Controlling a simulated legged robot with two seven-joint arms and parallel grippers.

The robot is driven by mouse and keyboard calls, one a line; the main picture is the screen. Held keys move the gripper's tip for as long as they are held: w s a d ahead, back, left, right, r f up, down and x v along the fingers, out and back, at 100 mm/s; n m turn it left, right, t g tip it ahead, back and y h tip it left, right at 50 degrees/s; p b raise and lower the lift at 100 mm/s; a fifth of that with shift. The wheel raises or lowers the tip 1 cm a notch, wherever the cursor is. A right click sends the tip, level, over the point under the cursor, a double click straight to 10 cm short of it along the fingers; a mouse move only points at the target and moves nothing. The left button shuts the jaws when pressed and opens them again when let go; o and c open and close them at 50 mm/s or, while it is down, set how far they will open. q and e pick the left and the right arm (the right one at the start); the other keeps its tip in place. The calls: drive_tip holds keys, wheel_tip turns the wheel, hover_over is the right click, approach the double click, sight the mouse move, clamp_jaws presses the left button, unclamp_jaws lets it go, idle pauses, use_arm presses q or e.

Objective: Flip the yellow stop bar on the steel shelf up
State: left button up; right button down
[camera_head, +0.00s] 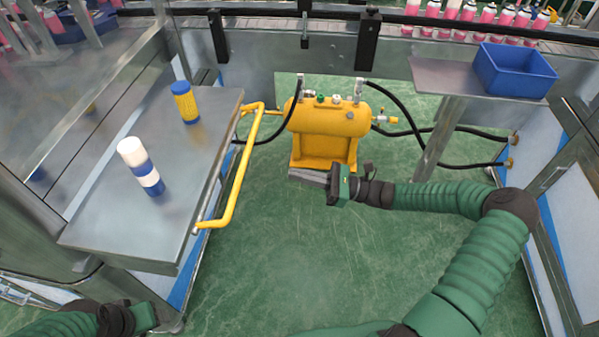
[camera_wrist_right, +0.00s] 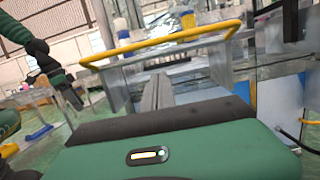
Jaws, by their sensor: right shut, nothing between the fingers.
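The yellow stop bar (camera_head: 238,175) runs along the right edge of the steel shelf (camera_head: 100,225), standing out sideways from it. In the right wrist view the bar (camera_wrist_right: 160,46) crosses in front of the shelf, beyond my fingers. My right gripper (camera_head: 306,177) is shut and empty, pointing left, to the right of the bar with a clear gap between them. Its closed fingers also show in the right wrist view (camera_wrist_right: 157,92). My left gripper (camera_head: 148,318) is low at the lower left, below the shelf; its fingers are not clear.
A blue-and-white can (camera_head: 142,168) and a yellow can with a blue cap (camera_head: 185,103) stand on the shelf. A yellow tank (camera_head: 328,120) with black hoses stands behind my right gripper. A blue bin (camera_head: 514,72) sits at right. Green floor is clear in front.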

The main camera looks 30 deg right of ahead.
use_arm(q)
drive_tip(key=shift+a+f+b, duration=0.25)
drive_tip(key=shift+f+b, duration=0.2)
drive_tip(key=shift+f, duration=0.15)
use_arm(e)
drive_tip(key=w+a+r, duration=0.4)
drive_tip(key=a+r, duration=0.1)
drive_tip(key=a, duration=0.2)
drive_tip(key=shift+w+a, duration=0.25)
drive_tip(key=shift+w, duration=0.1)
use_arm(q)
drive_tip(key=shift+a, duration=0.1)
use_arm(e)
drive_tip(key=shift+a, duration=0.1)
